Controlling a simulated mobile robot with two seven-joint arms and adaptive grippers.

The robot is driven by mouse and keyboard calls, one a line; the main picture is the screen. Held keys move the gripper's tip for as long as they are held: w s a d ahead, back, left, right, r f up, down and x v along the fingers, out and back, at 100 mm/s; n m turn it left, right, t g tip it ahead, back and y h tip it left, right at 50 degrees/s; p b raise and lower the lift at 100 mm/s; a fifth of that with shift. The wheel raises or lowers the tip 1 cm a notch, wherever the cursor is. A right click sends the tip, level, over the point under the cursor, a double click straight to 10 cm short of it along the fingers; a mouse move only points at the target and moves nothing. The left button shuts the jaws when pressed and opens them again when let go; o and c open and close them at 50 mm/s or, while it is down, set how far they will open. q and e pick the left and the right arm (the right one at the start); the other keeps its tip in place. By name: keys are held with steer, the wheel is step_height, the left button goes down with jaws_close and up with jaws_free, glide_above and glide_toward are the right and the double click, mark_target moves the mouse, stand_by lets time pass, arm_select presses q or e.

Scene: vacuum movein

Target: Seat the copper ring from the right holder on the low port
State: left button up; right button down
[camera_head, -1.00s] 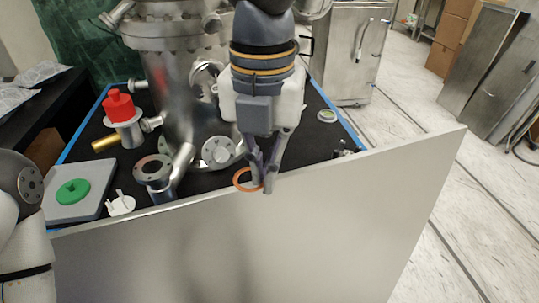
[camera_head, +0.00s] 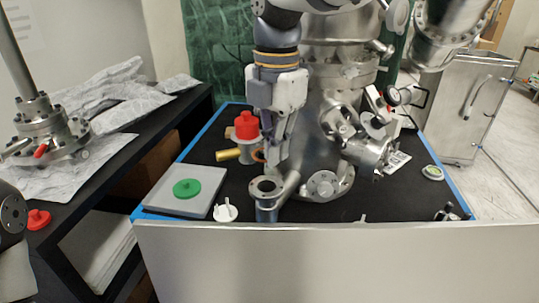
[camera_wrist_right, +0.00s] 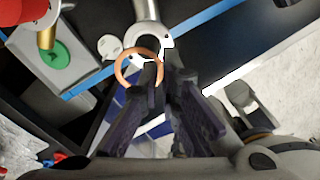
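The copper ring (camera_head: 258,155) is held at the fingertips of my right gripper (camera_head: 272,158), just behind and above the low port in the head view. In the right wrist view the ring (camera_wrist_right: 118,68) shows as an open hoop, its right edge at the dark fingertips (camera_wrist_right: 165,75). The low port (camera_head: 266,187) appears to be the upward-facing flange on the short elbow pipe; the ring is apart from it. In the right wrist view the steel pipe (camera_wrist_right: 146,12) lies beyond the ring. The right holder (camera_head: 447,211) seems to be the small dark fixture near the right front edge. My left gripper is out of view.
The large steel chamber (camera_head: 325,140) stands close right of my gripper. A red knob (camera_head: 246,126) and brass tube (camera_head: 228,155) are behind left. A grey plate (camera_head: 160,190) with a green disc (camera_head: 187,188) and a white holder (camera_head: 225,212) are left. A panel (camera_head: 330,265) edges the front.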

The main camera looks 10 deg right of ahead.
glide_above(275, 191)
step_height(275, 191, down, 5)
steer(key=shift+w+r, duration=0.1)
steer(key=shift+r, duration=0.1)
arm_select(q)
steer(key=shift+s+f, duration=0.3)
arm_select(e)
steer(key=shift+f, duration=0.7)
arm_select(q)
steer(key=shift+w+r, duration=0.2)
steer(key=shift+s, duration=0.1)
arm_select(e)
steer(key=shift+f, duration=0.65)
stand_by(1.1)
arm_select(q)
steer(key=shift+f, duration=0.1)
arm_select(e)
steer(key=c, duration=1.7)
jaws_free()
steer(key=shift+f, duration=0.1)
step_height(275, 191, up, 12)
steer(key=shift+d+r, duration=0.1)
